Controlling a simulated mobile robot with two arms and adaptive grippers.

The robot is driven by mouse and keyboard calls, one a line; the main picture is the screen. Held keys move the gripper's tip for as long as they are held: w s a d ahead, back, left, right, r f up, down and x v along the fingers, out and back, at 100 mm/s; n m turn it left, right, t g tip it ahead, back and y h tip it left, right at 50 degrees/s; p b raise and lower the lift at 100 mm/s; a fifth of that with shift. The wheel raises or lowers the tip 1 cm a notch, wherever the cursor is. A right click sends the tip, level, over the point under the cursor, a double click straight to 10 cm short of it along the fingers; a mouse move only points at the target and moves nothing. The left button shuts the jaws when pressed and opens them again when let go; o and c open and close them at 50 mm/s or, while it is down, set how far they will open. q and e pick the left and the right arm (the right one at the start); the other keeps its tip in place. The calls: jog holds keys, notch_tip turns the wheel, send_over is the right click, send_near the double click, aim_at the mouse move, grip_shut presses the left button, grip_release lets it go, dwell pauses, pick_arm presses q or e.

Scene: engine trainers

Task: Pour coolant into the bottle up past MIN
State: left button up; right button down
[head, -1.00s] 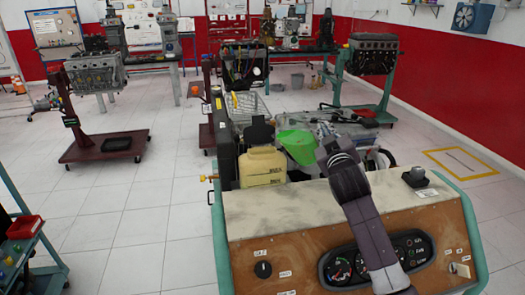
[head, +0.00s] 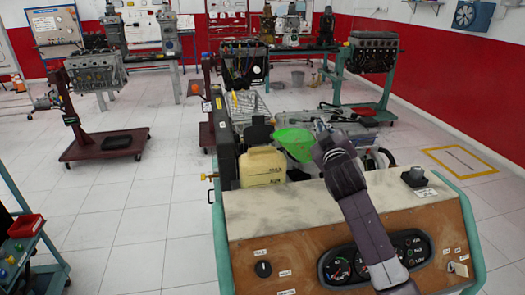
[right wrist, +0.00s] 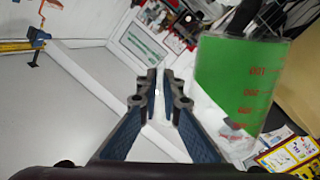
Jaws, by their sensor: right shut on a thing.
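The coolant bottle (head: 262,170) is a pale yellow tank with dark level marks on its front, at the back left of the engine trainer in the head view. The level inside is hard to tell. A clear jug with green coolant (head: 294,141) is held just right of and above the bottle, and looks tilted. In the right wrist view the jug (right wrist: 240,85) shows red scale marks, upside down. My right gripper (right wrist: 160,85) is shut on the jug; the hold itself is hard to see. In the head view my forearm partly hides the gripper. My left gripper is out of view.
The trainer's wooden panel (head: 330,205) with gauges lies in front of the bottle. A black part (head: 259,130) stands right behind the bottle. A dark knob box (head: 415,177) sits at the panel's right. Other engine stands are farther back.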

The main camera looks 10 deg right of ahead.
aim_at(311, 114)
jog(key=shift+w+a+r+n+p, duration=0.1)
jog(key=shift+a+r+n+p, duration=0.15)
jog(key=shift+r, duration=0.3)
jog(key=shift+a+r+n+p, duration=0.15)
jog(key=shift+r+n+p, duration=0.2)
jog(key=shift+r, duration=0.15)
jog(key=shift+a+r+n, duration=0.15)
jog(key=shift+a+n, duration=0.1)
jog(key=shift+n, duration=0.15)
jog(key=shift+w+a+r+n, duration=0.15)
jog(key=shift+a+n, duration=0.35)
jog(key=shift+a, duration=0.2)
dwell(0.5)
jog(key=shift+a+r+n+p, duration=0.4)
jog(key=shift+r+n+p, duration=0.2)
jog(key=shift+p, duration=0.2)
jog(key=shift+w+a+r+n+p, duration=0.15)
jog(key=shift+w+r+n+p, duration=0.2)
jog(key=shift+w+n, duration=0.05)
dwell(0.6)
